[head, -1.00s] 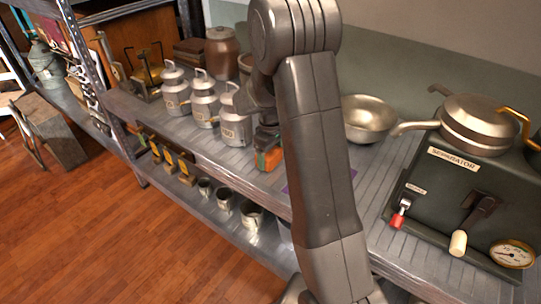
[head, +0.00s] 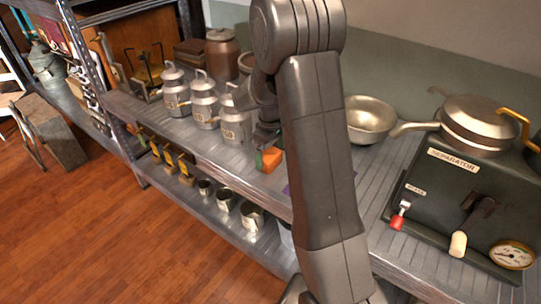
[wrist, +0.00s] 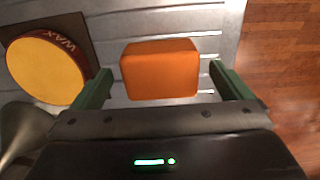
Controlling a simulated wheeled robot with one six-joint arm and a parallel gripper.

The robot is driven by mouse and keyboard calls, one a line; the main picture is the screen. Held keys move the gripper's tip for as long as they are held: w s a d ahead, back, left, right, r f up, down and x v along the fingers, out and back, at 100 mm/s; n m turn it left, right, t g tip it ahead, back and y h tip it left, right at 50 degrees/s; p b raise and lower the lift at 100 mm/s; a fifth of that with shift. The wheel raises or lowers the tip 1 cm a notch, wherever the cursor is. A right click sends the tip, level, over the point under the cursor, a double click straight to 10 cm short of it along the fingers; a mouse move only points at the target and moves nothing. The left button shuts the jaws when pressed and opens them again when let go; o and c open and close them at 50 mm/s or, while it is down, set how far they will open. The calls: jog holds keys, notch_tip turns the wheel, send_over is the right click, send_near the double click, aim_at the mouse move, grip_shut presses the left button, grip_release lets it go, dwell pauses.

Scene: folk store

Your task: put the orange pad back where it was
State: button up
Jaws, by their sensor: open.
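The orange pad (wrist: 160,70) is a rounded block lying on the grey slatted shelf top (wrist: 218,20). It shows in the head view (head: 268,159) near the shelf's front edge, partly hidden by my arm. My gripper (wrist: 160,68) is open, with one green finger on each side of the pad and a gap visible at both sides. In the head view, the gripper (head: 266,137) is mostly hidden behind my arm and sits just above the pad.
A yellow WAX disc (wrist: 45,68) lies on a dark mat left of the pad in the wrist view. Grey milk cans (head: 235,125) stand left of the pad. A metal bowl (head: 369,120) and the separator (head: 455,185) are at right. Open floor (head: 130,240) lies beyond the shelf edge.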

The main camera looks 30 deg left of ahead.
aim_at(270, 154)
notch_tip(270, 154, up, 10)
jog(key=shift+p, duration=0.35)
notch_tip(270, 154, down, 12)
jog(key=shift+r+b, duration=0.25)
jog(key=shift+b, duration=0.3)
jog(key=shift+r, duration=1.65)
jog(key=shift+f, duration=0.1)
